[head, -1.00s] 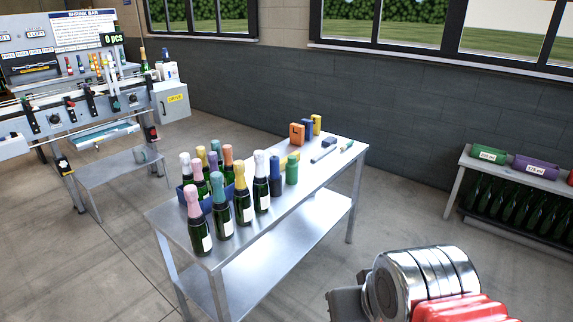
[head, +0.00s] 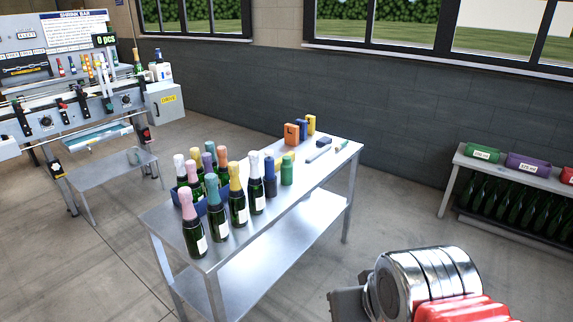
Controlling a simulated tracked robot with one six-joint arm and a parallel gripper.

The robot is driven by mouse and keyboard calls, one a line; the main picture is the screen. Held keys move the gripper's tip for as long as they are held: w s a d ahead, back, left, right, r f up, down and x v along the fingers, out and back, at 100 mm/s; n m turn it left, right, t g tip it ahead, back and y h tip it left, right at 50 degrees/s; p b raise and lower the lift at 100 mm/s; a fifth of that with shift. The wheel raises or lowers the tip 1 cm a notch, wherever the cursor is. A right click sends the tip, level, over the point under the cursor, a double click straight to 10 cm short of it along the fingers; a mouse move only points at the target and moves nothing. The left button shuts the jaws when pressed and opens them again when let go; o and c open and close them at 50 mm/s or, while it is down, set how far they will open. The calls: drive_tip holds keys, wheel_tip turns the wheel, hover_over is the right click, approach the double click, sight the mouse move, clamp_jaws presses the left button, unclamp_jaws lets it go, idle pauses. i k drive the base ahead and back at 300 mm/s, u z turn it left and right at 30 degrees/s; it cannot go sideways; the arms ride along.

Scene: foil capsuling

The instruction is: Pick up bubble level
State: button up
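I cannot pick out the bubble level for certain at this size. On the far half of the metal table (head: 230,258) lie small tools: a yellow piece (head: 291,155) partly behind a green cylinder (head: 287,171), a flat blue-grey bar (head: 318,153) and a thin greenish item (head: 342,146). An orange block (head: 291,134), a blue one (head: 302,129) and a yellow one (head: 311,124) stand upright at the back edge. My silver and red arm shows at the bottom right, clear of the table. My gripper's fingers are not in view.
Several foil-topped bottles (head: 238,205) and a blue box crowd the table's near half. A capsuling machine (head: 75,110) stands at the left. A bench with coloured bins (head: 527,165) and bottles stands at the right. Floor between table and right bench is clear.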

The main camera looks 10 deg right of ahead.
sight(278, 161)
drive_tip(key=z, duration=1.05)
drive_tip(key=i, duration=2.5)
drive_tip(key=u, duration=1.1)
